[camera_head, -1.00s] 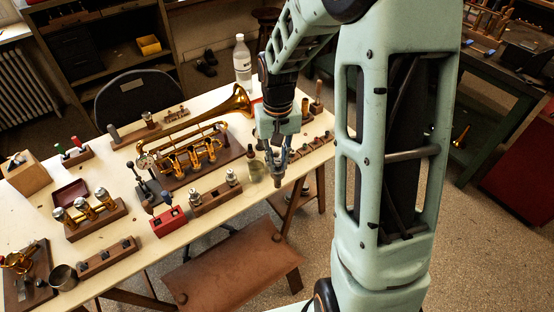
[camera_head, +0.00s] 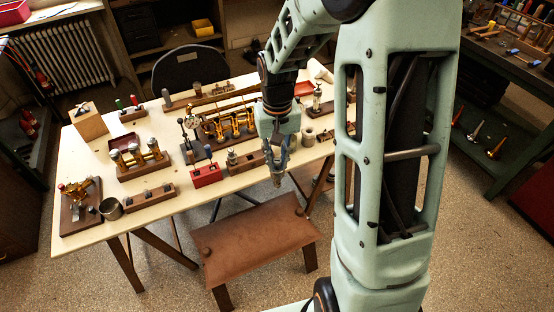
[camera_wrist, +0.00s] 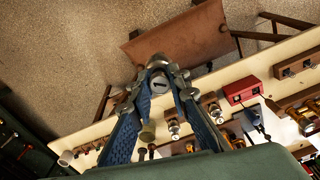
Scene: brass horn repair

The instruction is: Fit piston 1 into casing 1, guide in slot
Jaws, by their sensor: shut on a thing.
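My gripper (camera_head: 277,172) points down just off the front edge of the table, above the brown bench. Its blue fingers, also in the wrist view, are shut on a grey cylindrical piece with a dark slot (camera_wrist: 159,84); I take it as the piston, but its number is not readable. The brass horn (camera_head: 230,124), with several upright valve casings, lies on a wooden base behind my gripper, partly hidden by my arm. I cannot tell which casing is number 1. A wooden rack (camera_head: 248,164) at the front edge holds silver-topped pistons, which also show in the wrist view (camera_wrist: 173,129).
A red block (camera_head: 205,176) and a block with several brass cylinders (camera_head: 138,163) stand left of the rack. A brown bench (camera_head: 260,240) stands below the table edge. The table (camera_head: 85,162) has bare patches at the left. My arm hides its right part.

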